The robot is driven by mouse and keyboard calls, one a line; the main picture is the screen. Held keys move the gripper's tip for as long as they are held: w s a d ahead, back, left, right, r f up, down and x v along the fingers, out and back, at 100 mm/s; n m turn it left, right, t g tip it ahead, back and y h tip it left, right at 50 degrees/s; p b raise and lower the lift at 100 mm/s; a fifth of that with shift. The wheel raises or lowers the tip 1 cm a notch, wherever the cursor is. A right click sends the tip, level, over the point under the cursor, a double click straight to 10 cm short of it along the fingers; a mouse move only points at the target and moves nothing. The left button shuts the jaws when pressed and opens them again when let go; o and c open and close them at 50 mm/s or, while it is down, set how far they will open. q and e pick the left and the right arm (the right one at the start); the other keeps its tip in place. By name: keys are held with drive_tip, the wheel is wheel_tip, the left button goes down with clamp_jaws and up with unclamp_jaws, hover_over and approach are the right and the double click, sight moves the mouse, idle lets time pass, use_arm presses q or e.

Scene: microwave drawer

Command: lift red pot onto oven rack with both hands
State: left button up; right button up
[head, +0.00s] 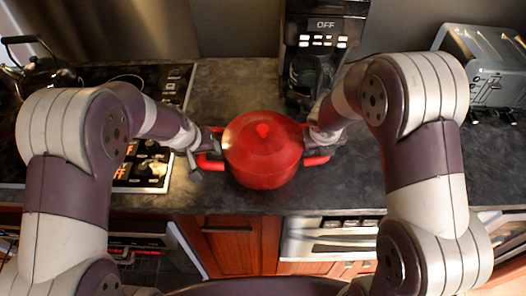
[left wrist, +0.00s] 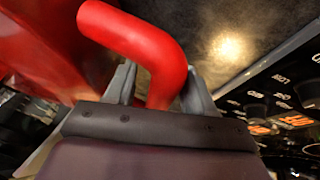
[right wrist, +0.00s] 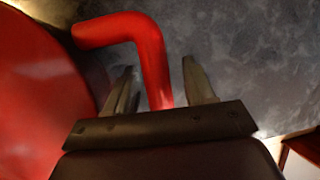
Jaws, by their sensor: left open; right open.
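The red pot (head: 262,158), with its lid and round knob on, stands on the dark countertop (head: 330,185) near the front edge. My left gripper (head: 208,150) is at the pot's left handle. In the left wrist view the red handle (left wrist: 150,50) passes between the open fingers (left wrist: 160,88), with room on both sides. My right gripper (head: 312,147) is at the right handle (head: 316,160). In the right wrist view that handle (right wrist: 152,60) also runs between the open fingers (right wrist: 160,85). The oven rack cannot be made out.
A black coffee maker (head: 318,55) stands behind the pot and a grey toaster (head: 485,65) at the back right. A stove top with a control panel (head: 147,165) is on the left, with a kettle (head: 35,75). Wooden cabinets (head: 232,243) and a metal-fronted appliance (head: 325,243) are below.

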use_arm(q)
clamp_jaws()
use_arm(e)
clamp_jaws()
drive_tip(key=shift+r, duration=0.1)
idle(1.0)
